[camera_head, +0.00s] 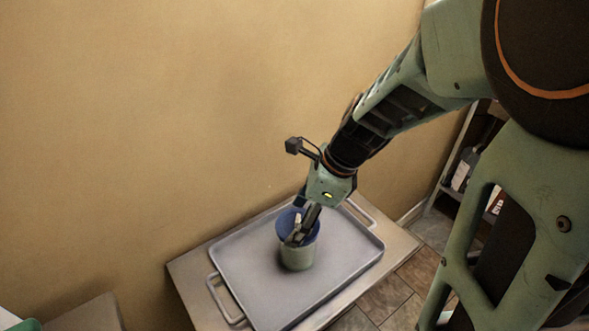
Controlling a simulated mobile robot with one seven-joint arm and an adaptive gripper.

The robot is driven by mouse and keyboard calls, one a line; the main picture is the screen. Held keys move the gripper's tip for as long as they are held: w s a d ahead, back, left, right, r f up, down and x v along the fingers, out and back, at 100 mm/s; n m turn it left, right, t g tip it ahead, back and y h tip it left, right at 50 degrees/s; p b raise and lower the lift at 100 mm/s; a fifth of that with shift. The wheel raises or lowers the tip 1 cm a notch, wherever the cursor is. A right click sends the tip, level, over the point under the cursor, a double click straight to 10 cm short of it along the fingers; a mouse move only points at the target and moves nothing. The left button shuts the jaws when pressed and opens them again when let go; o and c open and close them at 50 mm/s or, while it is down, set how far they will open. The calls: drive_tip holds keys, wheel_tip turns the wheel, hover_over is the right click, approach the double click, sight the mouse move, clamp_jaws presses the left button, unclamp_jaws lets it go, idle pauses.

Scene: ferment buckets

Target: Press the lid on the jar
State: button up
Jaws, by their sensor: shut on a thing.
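A grey-green jar (298,259) stands upright on a grey tray with handles (342,256). A round blue lid (286,220) is at the top of the jar. I cannot tell whether it is seated flat on the rim or a little above it. My gripper (298,236) reaches down from the upper right and is shut on the lid, at its middle. The fingers hide part of the lid and of the jar's rim.
The tray lies on a low table (190,272) against a tan wall (200,120). The tray is bare around the jar. A shelf with bottles (463,170) stands at the right, behind my arm. Another surface (88,318) shows at the lower left.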

idle(0.4)
drive_tip(key=o, duration=0.9)
drive_tip(key=shift+o, duration=0.5)
drive_tip(key=shift+o, duration=1.1)
drive_tip(key=shift+r+p, duration=3.55)
drive_tip(key=shift+p, duration=0.1)
drive_tip(key=shift+f, duration=0.1)
